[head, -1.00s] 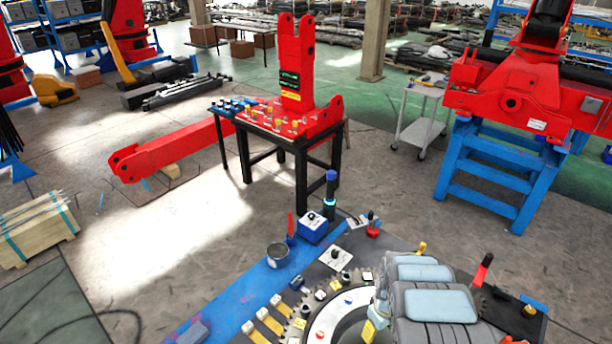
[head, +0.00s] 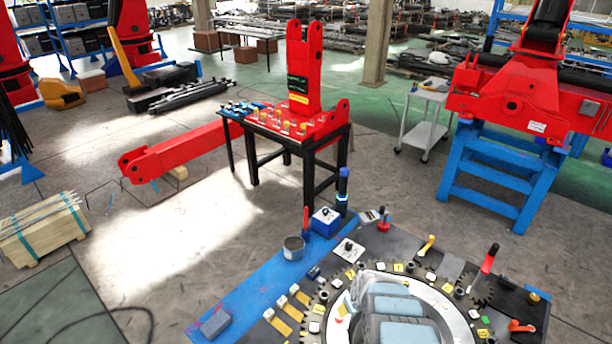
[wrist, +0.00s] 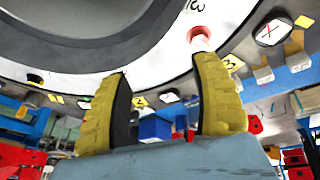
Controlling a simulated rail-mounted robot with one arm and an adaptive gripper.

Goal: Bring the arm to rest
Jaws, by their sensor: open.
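My gripper (wrist: 165,105) shows in the wrist view as two yellow-padded fingers standing well apart, with nothing between them. Beyond the fingers is a pale ring (wrist: 150,70) with printed marks and a red-edged round spot. In the head view my grey, blue-padded arm (head: 400,305) is folded low at the bottom, over the ring of the work table (head: 460,300). The fingertips cannot be made out in the head view.
The table holds a blue box (head: 324,219), a grey can (head: 293,247), a red-handled lever (head: 489,258) and several small knobs. A black stand (head: 303,190) with red crane parts stands behind. A blue trestle (head: 490,180) is at right.

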